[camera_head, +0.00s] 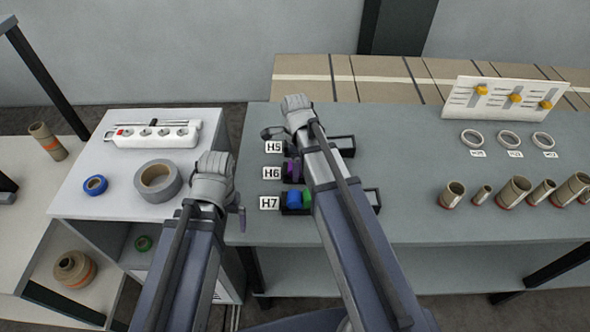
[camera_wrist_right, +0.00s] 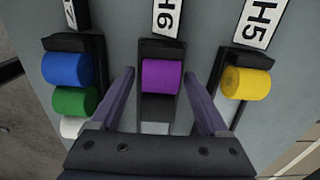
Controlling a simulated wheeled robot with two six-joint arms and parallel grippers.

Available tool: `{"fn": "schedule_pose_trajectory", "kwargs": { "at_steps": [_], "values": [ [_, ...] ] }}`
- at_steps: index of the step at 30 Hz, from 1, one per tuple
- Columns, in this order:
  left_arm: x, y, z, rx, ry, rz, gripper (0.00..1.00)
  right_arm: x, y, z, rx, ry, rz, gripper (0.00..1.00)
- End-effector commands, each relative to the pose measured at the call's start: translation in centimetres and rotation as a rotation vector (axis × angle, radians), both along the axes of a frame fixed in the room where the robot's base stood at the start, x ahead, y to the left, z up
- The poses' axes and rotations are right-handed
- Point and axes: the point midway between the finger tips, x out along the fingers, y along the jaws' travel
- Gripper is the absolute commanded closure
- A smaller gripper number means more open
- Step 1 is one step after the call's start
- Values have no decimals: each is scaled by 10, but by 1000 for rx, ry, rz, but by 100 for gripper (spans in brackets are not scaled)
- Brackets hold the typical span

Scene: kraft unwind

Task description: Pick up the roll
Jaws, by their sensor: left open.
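A purple roll (camera_wrist_right: 160,77) sits in the black H6 holder (camera_wrist_right: 158,48) in the right wrist view; it also shows beside my arm in the head view (camera_head: 292,168). My right gripper (camera_wrist_right: 160,105) is open, its fingers on either side of the H6 holder in that view, not closed on the roll. In the head view its hand is above the holders and its arm covers part of them. A yellow roll (camera_wrist_right: 246,82) is in the H5 holder. Blue (camera_wrist_right: 67,69) and green (camera_wrist_right: 75,101) rolls are in H7, with a white one partly visible. My left gripper (camera_head: 238,212) is open and empty.
A grey tape roll (camera_head: 158,181), a blue tape roll (camera_head: 95,185) and a power strip (camera_head: 152,134) are on the white cabinet (camera_head: 85,209) at left. Cardboard tubes (camera_head: 514,190), tape rings (camera_head: 508,139) and a slider panel (camera_head: 510,98) are on the right; the grey table (camera_head: 405,160) between is clear.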

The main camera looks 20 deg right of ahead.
Motion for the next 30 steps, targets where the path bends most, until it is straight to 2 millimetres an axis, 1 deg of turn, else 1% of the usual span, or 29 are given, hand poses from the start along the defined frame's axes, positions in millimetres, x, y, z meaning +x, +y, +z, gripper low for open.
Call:
{"fn": "schedule_pose_trajectory", "kwargs": {
  "at_steps": [1, 2, 20, 30],
  "values": [
    [0, 0, 0, 0, 0, 0, 0, 0, 0, 0, 0, 0, 0, 28],
    [0, 0, 0, 0, 0, 0, 0, 0, 0, 0, 0, 0, 0, 32],
    [0, 0, 0, 0, 0, 0, 0, 0, 0, 0, 0, 0, 0, 99],
    [0, 0, 2, 0, 0, 0, 0, 0, 0, 2, 0, 0, 0, 100]
  ]
}}
